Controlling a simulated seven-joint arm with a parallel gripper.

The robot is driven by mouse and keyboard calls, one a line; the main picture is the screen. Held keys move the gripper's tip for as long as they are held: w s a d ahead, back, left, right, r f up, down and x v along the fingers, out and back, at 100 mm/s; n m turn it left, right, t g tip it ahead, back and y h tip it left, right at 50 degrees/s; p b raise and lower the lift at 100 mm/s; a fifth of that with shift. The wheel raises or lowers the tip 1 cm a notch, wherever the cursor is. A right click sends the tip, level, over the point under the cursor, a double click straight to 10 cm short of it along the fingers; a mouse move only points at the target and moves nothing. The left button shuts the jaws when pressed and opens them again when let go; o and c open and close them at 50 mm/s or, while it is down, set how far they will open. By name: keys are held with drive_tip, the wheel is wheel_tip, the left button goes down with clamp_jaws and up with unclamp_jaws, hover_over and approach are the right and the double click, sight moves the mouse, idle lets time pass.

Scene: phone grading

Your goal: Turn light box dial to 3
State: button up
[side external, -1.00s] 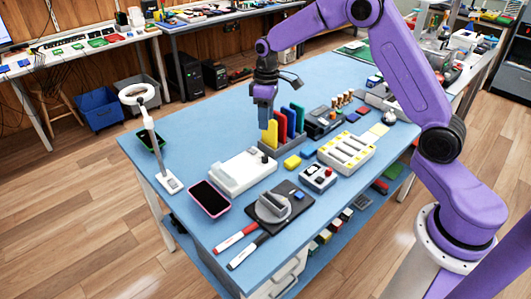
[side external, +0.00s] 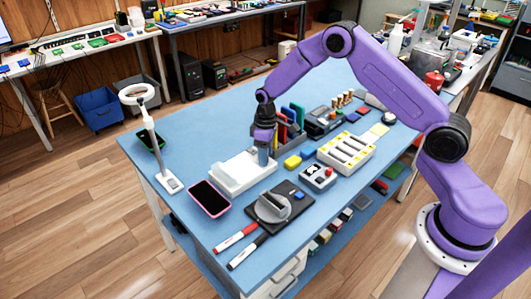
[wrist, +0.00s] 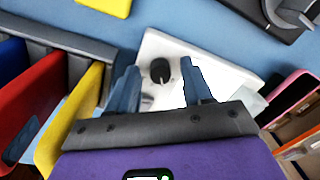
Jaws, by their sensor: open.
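The white light box (side external: 232,177) lies on the blue table in the side view; it also shows in the wrist view (wrist: 213,77). Its small black dial (wrist: 160,70) has a pale pointer mark; I cannot read any numbers around it. My gripper (side external: 263,160) points down over the box's right end and hides the dial in the side view. In the wrist view my gripper (wrist: 159,76) is open, with one blue finger on each side of the dial. I see no finger touching it.
A rack with yellow, red and blue upright panels (wrist: 40,95) stands close beside my gripper. A pink-edged phone (side external: 209,198) lies left of the box. A black plate with a round grey fixture (side external: 272,207) lies in front.

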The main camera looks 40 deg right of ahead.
clamp_jaws()
drive_tip(key=shift+m, duration=0.4)
drive_tip(key=m, duration=1)
drive_tip(key=shift+s+m+t, duration=0.1)
drive_tip(key=shift+m+t, duration=0.2)
drive_tip(key=shift+m, duration=0.1)
idle(0.4)
unclamp_jaws()
